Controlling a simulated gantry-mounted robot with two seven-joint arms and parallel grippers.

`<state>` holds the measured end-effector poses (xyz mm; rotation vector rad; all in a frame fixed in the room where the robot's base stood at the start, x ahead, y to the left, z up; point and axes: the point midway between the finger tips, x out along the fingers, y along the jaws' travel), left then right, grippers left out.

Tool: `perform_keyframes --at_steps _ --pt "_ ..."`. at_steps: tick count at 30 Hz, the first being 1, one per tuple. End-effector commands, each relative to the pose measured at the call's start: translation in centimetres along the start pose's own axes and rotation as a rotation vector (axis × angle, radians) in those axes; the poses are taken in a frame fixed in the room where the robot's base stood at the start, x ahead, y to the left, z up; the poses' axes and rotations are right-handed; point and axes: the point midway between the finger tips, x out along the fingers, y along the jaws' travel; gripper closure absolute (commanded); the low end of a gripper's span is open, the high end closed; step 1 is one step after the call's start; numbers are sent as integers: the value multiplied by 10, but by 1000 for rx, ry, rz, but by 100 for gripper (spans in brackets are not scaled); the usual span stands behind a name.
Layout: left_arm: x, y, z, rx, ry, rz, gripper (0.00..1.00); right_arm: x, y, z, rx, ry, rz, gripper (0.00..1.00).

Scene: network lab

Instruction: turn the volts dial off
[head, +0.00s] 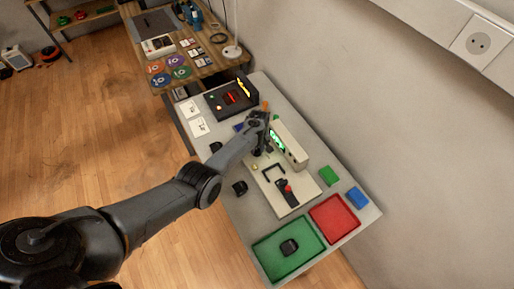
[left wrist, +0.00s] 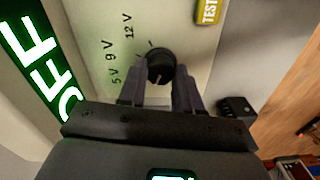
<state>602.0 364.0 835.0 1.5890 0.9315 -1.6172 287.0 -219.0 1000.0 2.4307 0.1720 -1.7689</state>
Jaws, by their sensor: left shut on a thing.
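The black round volts dial (left wrist: 160,66) sits on a pale panel (left wrist: 191,40), with 5 V, 9 V and 12 V printed beside it in the left wrist view. A light mark shows on its face. My left gripper (left wrist: 160,84) is shut on the dial, one finger on each side. The green display (left wrist: 38,60) at the left reads "OFF", partly cut off. In the head view my left gripper (head: 259,143) is at the pale bench unit (head: 290,145) with the green display, and the dial is hidden there. My right gripper is not in view.
A yellow TEST label (left wrist: 208,10) is near the dial. A wooden desk (head: 207,70) stands behind.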

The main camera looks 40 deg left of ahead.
Motion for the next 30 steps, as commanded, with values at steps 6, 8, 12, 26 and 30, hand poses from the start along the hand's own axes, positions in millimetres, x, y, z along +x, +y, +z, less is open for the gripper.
perform_keyframes --at_steps 6,8,12,26,30 --pt "0 0 0 0 0 0 41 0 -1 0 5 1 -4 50" --pt "0 0 0 0 0 0 41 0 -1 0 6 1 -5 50" --pt "0 0 0 1 0 0 41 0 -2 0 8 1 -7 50" --pt "-49 0 0 1 2 2 41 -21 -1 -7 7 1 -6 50" --pt "-72 0 0 1 2 1 41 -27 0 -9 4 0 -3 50"
